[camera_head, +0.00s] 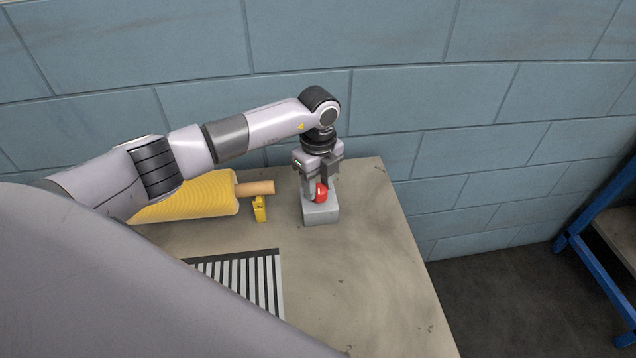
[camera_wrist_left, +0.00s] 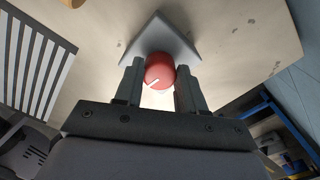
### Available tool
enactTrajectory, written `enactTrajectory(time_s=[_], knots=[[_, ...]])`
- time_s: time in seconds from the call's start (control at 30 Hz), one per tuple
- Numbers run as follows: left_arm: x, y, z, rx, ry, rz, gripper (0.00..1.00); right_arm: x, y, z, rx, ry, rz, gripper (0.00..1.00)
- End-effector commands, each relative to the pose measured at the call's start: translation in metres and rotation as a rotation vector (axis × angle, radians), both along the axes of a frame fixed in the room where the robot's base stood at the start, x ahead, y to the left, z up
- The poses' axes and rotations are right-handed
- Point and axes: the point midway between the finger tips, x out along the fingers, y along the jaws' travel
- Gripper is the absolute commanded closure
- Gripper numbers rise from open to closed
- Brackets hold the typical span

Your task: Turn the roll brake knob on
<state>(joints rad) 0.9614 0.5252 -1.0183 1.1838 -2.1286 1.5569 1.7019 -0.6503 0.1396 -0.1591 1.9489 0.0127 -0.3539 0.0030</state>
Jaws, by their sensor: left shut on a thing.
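The red roll brake knob (camera_head: 320,193) sits on a small grey box (camera_head: 321,214) near the back of the table. My left gripper (camera_head: 313,190) reaches down over it from above, shut on the knob. My right gripper is in neither view.
A yellow roll (camera_head: 195,196) with a wooden core (camera_head: 256,188) lies left of the box, by a small yellow bracket (camera_head: 259,209). A black-and-white striped panel (camera_head: 247,280) is nearer. The table's right front (camera_head: 370,290) is clear. A blue brick wall (camera_head: 440,100) stands close behind; a blue rack (camera_head: 600,220) is at far right.

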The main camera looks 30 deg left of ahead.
Motion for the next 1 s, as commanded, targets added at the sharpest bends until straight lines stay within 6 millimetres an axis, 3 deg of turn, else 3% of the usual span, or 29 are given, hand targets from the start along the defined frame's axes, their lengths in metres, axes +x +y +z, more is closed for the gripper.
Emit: enactTrajectory(time_s=[1.0], knots=[[0.002,-0.002,0.0,-0.001,-0.003,-0.945,0.91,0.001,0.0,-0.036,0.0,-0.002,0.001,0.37]])
